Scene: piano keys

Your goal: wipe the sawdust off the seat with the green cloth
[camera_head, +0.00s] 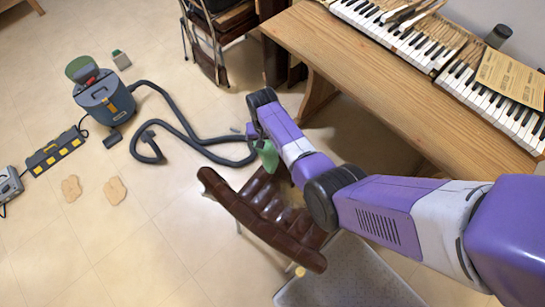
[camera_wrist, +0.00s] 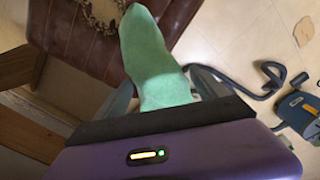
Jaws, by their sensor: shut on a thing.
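The green cloth (camera_wrist: 155,55) is pinched between the grey fingers of my gripper (camera_wrist: 165,90) and sticks out past them. In the head view the cloth (camera_head: 268,156) shows as a small green patch at the end of my purple arm, by the chair. The seat (camera_wrist: 110,55) is brown leather and fills the upper left of the wrist view. Pale brown sawdust (camera_wrist: 97,20) lies on it near the top edge, partly cut off by the frame. In the head view the brown chair (camera_head: 262,212) is partly behind my arm, and I cannot make out the sawdust.
The tiled floor at lower left is mostly clear.

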